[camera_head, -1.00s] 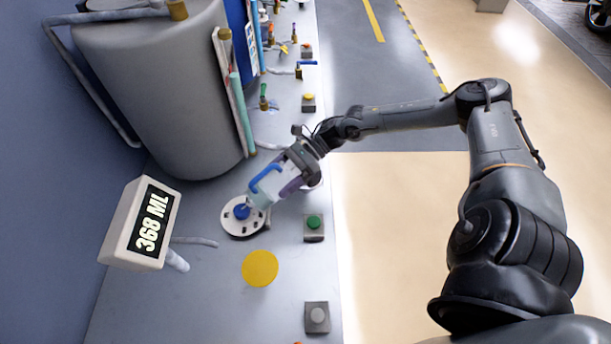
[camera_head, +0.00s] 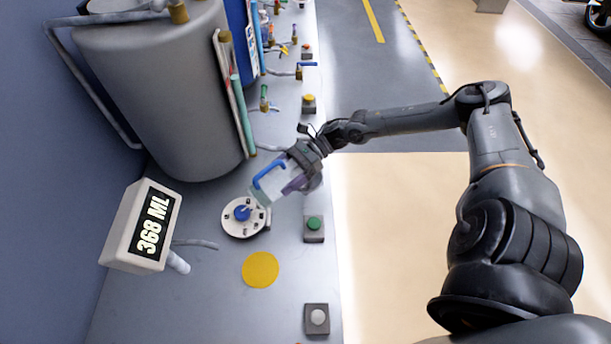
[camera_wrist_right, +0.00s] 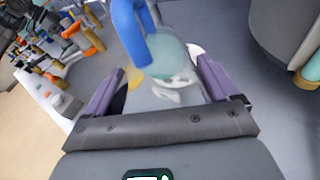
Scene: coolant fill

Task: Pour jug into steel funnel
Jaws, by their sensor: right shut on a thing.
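My right gripper (camera_head: 296,178) is shut on the clear jug (camera_head: 270,190), which has a blue handle (camera_head: 268,175). The jug is held above the bench, just up and right of a round pale fitting (camera_head: 236,228) with a blue centre (camera_head: 242,213). I cannot tell whether this fitting is the steel funnel. In the right wrist view, the jug (camera_wrist_right: 170,62) and its blue handle (camera_wrist_right: 132,30) sit between the purple fingers. No stream of liquid is visible. My left gripper is not in view.
A display (camera_head: 148,225) reads 368 ML. A large grey tank (camera_head: 155,100) stands behind. A yellow disc (camera_head: 260,270) and a green button box (camera_head: 314,228) are on the grey bench (camera_head: 215,300). The bench's front left is clear.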

